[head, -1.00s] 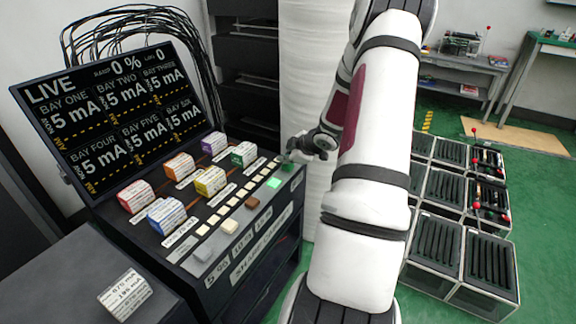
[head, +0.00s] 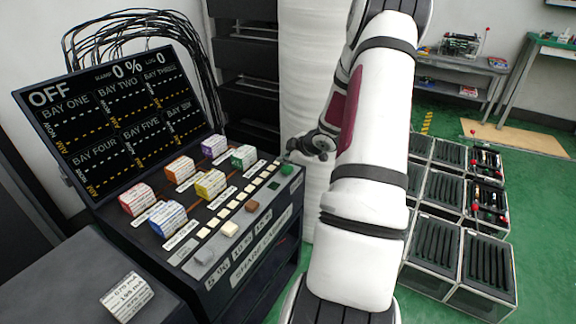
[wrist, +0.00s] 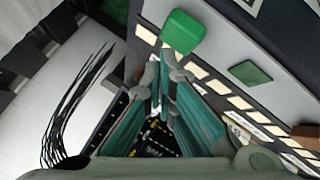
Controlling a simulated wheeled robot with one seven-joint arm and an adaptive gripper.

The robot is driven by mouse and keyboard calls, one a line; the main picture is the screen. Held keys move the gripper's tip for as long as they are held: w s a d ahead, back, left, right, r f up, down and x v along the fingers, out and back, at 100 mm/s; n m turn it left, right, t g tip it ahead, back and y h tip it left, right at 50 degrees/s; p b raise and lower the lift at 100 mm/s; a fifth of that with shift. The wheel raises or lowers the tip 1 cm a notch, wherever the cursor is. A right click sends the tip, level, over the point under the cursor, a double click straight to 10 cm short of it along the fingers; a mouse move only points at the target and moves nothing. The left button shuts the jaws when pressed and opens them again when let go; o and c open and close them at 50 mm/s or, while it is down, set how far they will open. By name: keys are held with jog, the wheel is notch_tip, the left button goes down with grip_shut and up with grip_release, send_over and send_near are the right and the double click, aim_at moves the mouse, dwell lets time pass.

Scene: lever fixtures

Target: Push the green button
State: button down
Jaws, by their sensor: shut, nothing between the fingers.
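The green button (head: 287,170) stands at the far right end of the console's front row in the head view. In the wrist view it is a raised bright green block (wrist: 183,31) just beyond the fingertips. My gripper (wrist: 164,62) is shut and empty, its tips close to the button's near edge; I cannot tell if they touch. In the head view my gripper (head: 291,156) is just above and behind the button, partly hidden by my arm. A flat dark green square (head: 273,185) lies beside the button, and also shows in the wrist view (wrist: 250,73).
The console screen (head: 120,115) reads OFF, 0 %, with dashes in its bays. Several coloured blocks (head: 210,184) stand on the console. A brown button (head: 252,206) and pale ones share the front row. Metal crates (head: 487,262) stand on the floor at right.

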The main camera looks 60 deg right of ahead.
aim_at(286, 169)
jog(key=shift+r, duration=0.25)
jog(key=shift+r+p, duration=0.15)
jog(key=shift+p, duration=0.15)
notch_tip(286, 169, up, 6)
jog(key=p, duration=0.6)
dwell(0.4)
